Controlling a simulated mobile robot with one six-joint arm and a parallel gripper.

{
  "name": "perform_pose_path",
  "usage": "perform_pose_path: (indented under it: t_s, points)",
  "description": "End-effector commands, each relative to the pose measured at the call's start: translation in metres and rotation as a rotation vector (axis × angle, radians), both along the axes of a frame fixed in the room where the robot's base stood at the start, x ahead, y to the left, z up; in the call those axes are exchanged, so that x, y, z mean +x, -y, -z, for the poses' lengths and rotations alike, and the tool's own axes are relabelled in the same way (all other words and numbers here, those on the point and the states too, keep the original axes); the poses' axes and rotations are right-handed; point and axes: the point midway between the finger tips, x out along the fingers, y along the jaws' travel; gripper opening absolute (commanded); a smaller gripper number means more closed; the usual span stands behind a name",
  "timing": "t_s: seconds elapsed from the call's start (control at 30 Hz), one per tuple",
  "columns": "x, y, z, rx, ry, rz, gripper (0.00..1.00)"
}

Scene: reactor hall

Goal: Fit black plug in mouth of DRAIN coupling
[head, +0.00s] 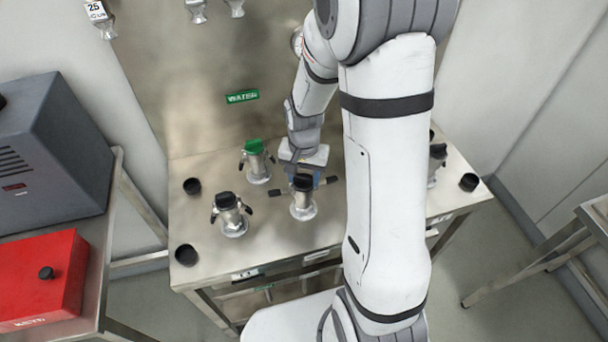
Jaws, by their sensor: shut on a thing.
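My gripper (303,180) points down at the middle of the steel table and is shut on a black plug (303,184). The plug is directly over the mouth of a silver coupling (303,207). I cannot tell whether it is seated or just above the mouth. This coupling's two black levers stick out sideways, one to each side. No readable DRAIN label shows, so I cannot confirm which coupling this is. The gripper's fingers are partly hidden by its own body.
A green-topped coupling (257,165) and a black-topped one (231,217) stand close on the left. Another (437,160) is partly behind my arm. Loose black caps (192,186) lie at the table's edges. A red box (42,280) is on the left bench. A WATER sign (242,97) hangs behind.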

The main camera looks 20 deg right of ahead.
Motion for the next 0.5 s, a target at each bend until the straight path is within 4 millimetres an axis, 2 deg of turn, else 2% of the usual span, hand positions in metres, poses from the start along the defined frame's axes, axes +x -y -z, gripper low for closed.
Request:
perform_pose_path:
  t_s: [0.07,0.1,0.37,0.5]
  points:
    - [-0.0023,-0.0002,0.0030,0.000,-0.007,0.000,0.26]
    - [-0.0023,-0.0003,0.0031,0.001,-0.008,0.000,0.51]
    - [-0.0035,0.0001,0.0040,0.000,-0.010,-0.001,0.72]
    - [-0.0043,0.0007,0.0045,-0.001,-0.013,-0.001,0.73]
